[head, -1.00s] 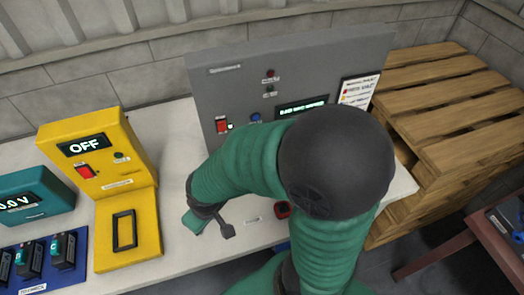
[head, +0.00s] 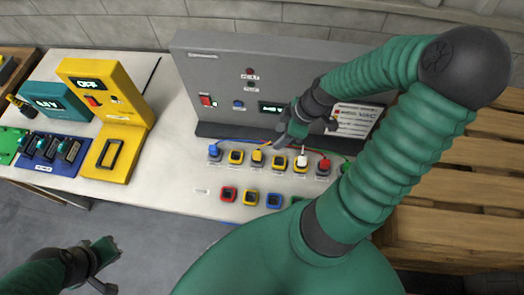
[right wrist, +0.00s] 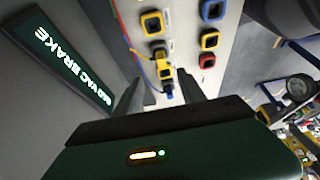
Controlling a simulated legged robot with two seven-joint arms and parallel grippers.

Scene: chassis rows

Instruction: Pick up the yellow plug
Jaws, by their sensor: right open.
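The yellow plug (head: 257,157) stands upright in the back row of sockets in front of the grey panel, with a cable running behind it. In the right wrist view the yellow plug (right wrist: 161,54) shows beyond the fingers, slightly above the gap between them. My right gripper (head: 303,132) is open and empty, above and to the right of the plug in the head view, close to the panel. In the right wrist view its fingers (right wrist: 158,92) are spread. My left gripper (head: 104,266) is open and empty at the lower left, off the bench.
A blue plug (head: 215,152), a white plug (head: 301,162) and a red plug (head: 323,167) share the back row with empty yellow sockets. Coloured sockets such as the red one (head: 228,194) line the front. The grey panel (head: 215,70) rises behind. Wooden pallets (head: 450,200) stand right.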

